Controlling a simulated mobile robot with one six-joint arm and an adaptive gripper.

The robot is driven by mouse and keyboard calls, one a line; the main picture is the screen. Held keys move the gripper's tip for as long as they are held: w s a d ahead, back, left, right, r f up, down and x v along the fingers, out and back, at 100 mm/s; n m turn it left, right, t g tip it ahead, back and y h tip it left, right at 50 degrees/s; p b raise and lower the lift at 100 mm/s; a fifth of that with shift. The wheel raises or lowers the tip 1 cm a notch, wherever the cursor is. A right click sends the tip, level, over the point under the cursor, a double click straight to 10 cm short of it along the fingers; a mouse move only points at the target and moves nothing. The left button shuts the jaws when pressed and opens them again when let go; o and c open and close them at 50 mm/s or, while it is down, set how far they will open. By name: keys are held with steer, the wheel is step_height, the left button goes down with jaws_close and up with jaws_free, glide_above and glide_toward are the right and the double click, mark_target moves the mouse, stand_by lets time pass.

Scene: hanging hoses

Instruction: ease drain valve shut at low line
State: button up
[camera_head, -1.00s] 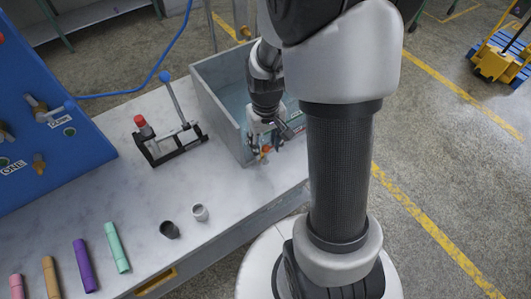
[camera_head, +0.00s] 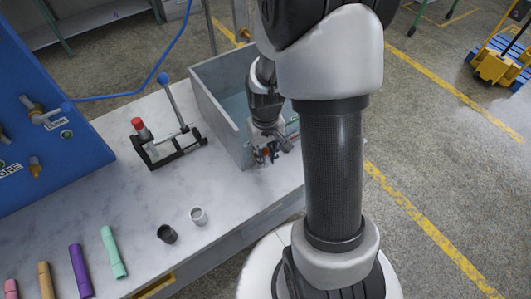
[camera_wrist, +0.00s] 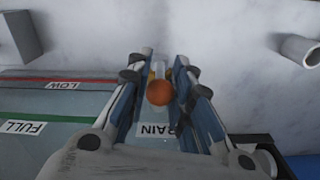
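The drain valve shows in the wrist view as an orange ball knob (camera_wrist: 160,92) with a pale stem behind it, on the tank front above a partly hidden DRAIN label (camera_wrist: 156,130). My gripper (camera_wrist: 162,58) has one finger on each side of the knob. The fingers are apart; whether either touches the knob is unclear. In the head view my gripper (camera_head: 267,157) is at the front wall of the grey tank (camera_head: 222,118). The low line is a red stripe (camera_wrist: 25,79) beside a LOW label (camera_wrist: 63,86). The water level cannot be read.
A toggle clamp (camera_head: 165,145) with a red tip stands left of the tank. A blue panel (camera_head: 40,120) with valves stands at left. The bench between cups and tank is clear.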

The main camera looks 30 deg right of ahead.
jaws_close()
stand_by(0.3)
